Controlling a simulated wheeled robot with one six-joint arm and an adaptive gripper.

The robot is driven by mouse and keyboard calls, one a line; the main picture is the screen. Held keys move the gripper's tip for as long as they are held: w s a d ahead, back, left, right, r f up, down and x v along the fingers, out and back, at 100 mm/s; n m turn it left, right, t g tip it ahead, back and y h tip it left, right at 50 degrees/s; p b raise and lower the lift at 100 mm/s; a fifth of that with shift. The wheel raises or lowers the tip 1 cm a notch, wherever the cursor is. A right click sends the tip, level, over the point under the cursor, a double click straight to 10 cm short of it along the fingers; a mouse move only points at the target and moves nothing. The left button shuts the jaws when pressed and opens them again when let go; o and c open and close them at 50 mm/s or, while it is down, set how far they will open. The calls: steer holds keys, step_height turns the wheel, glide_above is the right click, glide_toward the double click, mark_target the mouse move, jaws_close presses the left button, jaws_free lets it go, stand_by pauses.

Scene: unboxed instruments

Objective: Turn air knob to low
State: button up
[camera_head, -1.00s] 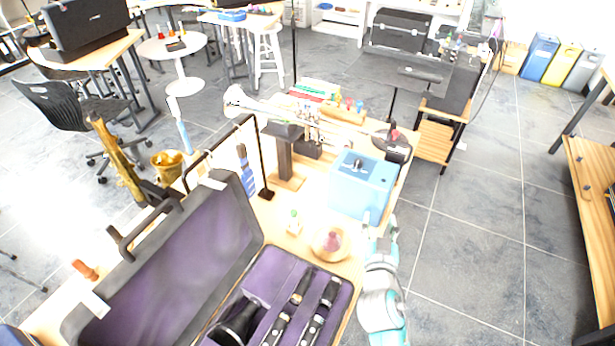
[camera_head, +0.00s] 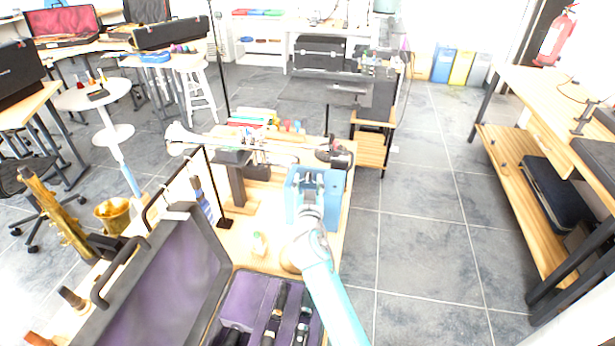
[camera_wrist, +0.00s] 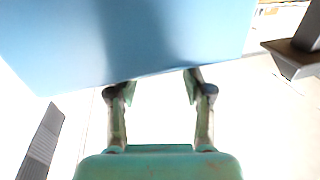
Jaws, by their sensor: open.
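A light blue box (camera_head: 335,192) stands at the right end of the wooden workbench. My gripper (camera_head: 310,182) is at the box's near side and top, covering part of it. In the wrist view the blue box (camera_wrist: 130,40) fills the upper part, just beyond my fingertips (camera_wrist: 160,86). The two fingers are apart with nothing between them; whether they touch the box I cannot tell. The air knob cannot be made out now; my gripper and arm cover part of the box's top.
A small bottle (camera_head: 259,244) stands left of my arm. An open purple-lined instrument case (camera_head: 165,275) fills the front of the bench. Open floor (camera_head: 420,235) lies to the right.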

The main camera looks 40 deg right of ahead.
mark_target(308, 175)
steer(key=shift+x, duration=1.35)
steer(key=shift+s, duration=0.1)
steer(key=shift+c, duration=0.3)
jaws_close()
steer(key=shift+d, duration=0.1)
steer(key=shift+f+n+t+y, duration=0.2)
steer(key=shift+n+t+y, duration=0.85)
steer(key=shift+y, duration=0.65)
steer(key=shift+n+y, duration=0.3)
steer(key=shift+n, duration=0.25)
steer(key=shift+o, duration=0.3)
jaws_free()
steer(key=shift+r, duration=0.15)
